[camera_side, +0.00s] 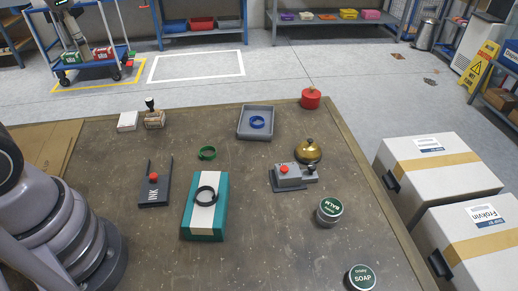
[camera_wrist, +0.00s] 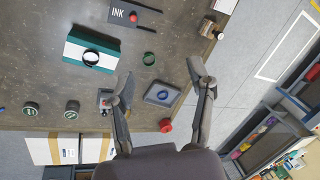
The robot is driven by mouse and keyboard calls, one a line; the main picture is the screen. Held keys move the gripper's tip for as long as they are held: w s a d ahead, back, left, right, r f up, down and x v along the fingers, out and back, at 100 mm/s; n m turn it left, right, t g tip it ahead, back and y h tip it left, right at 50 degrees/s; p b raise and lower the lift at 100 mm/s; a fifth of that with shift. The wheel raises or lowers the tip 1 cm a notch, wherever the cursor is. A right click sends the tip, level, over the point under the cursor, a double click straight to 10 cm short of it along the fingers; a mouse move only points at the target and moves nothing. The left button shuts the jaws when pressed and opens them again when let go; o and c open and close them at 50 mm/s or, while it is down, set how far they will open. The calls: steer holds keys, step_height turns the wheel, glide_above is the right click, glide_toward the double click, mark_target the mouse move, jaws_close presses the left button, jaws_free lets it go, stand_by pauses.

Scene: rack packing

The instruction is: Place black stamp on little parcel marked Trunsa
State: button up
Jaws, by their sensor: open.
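A stamp (camera_side: 154,117) with a black knob and a wooden block stands at the back left of the bench. What seems to be the same stamp is at the upper right of the wrist view (camera_wrist: 207,27). I can read Trunsa on nothing. A small white block (camera_side: 127,121) sits beside the stamp, and a teal and white box (camera_side: 190,217) lies in the middle with a black ring (camera_side: 205,195) on top; I cannot tell whether either is the parcel. My gripper (camera_wrist: 161,70) is open and empty above the bench, apart from the stamp. It is out of the side view.
A dark INK holder (camera_side: 154,190), green ring (camera_side: 207,153), grey tray (camera_side: 255,135) with a blue ring, red pot (camera_side: 310,98), brass bell (camera_side: 308,150), grey device (camera_side: 289,177) and balm and soap tins (camera_side: 330,211) occupy the bench. Large cartons (camera_side: 440,165) stand right.

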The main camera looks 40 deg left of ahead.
steer(key=s+d+r+n+t+h, duration=0.1)
steer(key=s+d+n+t+h, duration=0.1)
steer(key=s+d+t, duration=0.2)
steer(key=shift+s+r+h, duration=0.4)
steer(key=shift+s, duration=0.25)
steer(key=shift+d, duration=0.1)
stand_by(0.7)
